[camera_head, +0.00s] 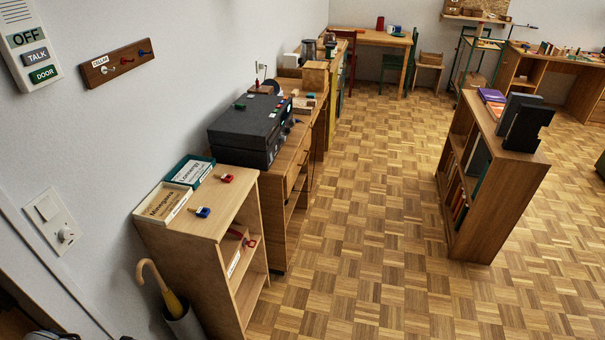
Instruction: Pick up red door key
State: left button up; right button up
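A small red object that looks like a key (227,178) lies on the top of the low wooden cabinet (219,222) at the left, near its back right corner. A similar blue object (203,212) lies closer on the same top. Another small red object (250,242) shows on the shelf below; it is too small to tell exactly what it is.
Two labelled trays (163,203) (192,171) stand beside the keys. A black case (247,129) sits behind. A wooden key rack (117,64) hangs on the wall. An umbrella stand (184,322) is by the cabinet. A bookshelf (490,190) stands right; parquet between is clear.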

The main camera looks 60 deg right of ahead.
aim_at(226, 178)
jog(key=l+z, duration=0.1)
jog(key=z, duration=1.55)
jog(key=u, duration=2.45)
jog(key=z, duration=2.3)
